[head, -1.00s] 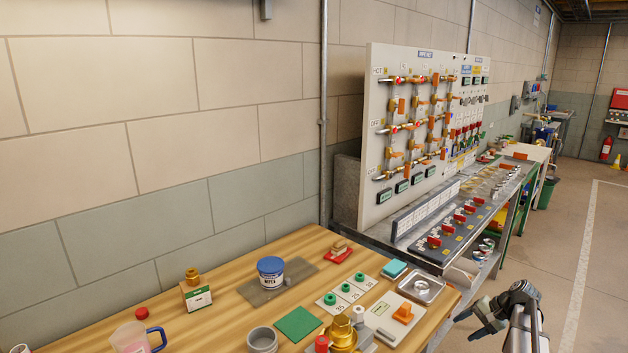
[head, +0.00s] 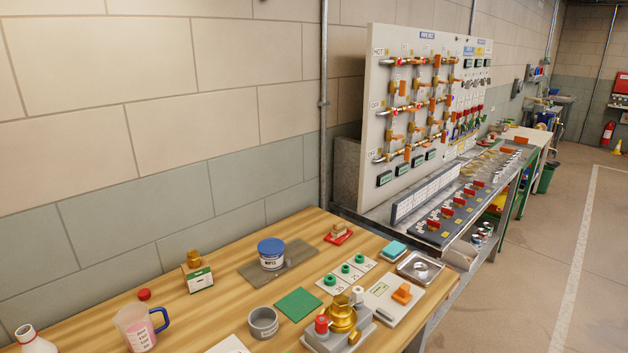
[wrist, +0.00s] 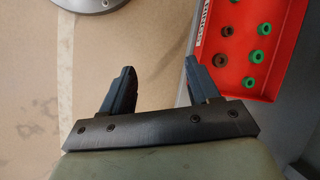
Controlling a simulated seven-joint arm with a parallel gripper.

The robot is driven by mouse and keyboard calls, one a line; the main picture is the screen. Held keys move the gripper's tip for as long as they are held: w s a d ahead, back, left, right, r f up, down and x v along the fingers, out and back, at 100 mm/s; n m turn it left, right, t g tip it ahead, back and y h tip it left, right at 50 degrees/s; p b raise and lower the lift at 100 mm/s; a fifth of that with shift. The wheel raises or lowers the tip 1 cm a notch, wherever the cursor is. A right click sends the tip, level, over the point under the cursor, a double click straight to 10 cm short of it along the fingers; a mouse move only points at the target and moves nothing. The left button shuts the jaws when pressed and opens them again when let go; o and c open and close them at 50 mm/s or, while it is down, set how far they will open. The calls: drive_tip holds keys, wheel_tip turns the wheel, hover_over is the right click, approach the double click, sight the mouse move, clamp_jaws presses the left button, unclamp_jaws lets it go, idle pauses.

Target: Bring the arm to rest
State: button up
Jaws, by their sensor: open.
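My gripper (wrist: 156,88) shows in the wrist view with its two dark fingers spread apart and nothing between them. It is over bare floor, beside a red tray. My arm and gripper do not show in the head view now.
In the wrist view a red tray (wrist: 225,75) with green and brown rings lies to the right, and a grey round base (wrist: 88,4) is at the top. In the head view a wooden bench (head: 185,318) holds several items, with a valve panel (head: 375,100) behind. The floor at right (head: 520,290) is clear.

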drive_tip(key=s+a+f+n+g+h, duration=0.1)
drive_tip(key=s+a+f+n, duration=0.1)
drive_tip(key=s, duration=0.9)
drive_tip(key=s+a+f+n+g+h, duration=0.2)
drive_tip(key=s+a+f, duration=0.1)
drive_tip(key=s, duration=0.9)
drive_tip(key=shift+a+f+h, duration=0.2)
drive_tip(key=shift+f+h, duration=0.1)
drive_tip(key=shift+f, duration=0.1)
drive_tip(key=shift+s, duration=0.1)
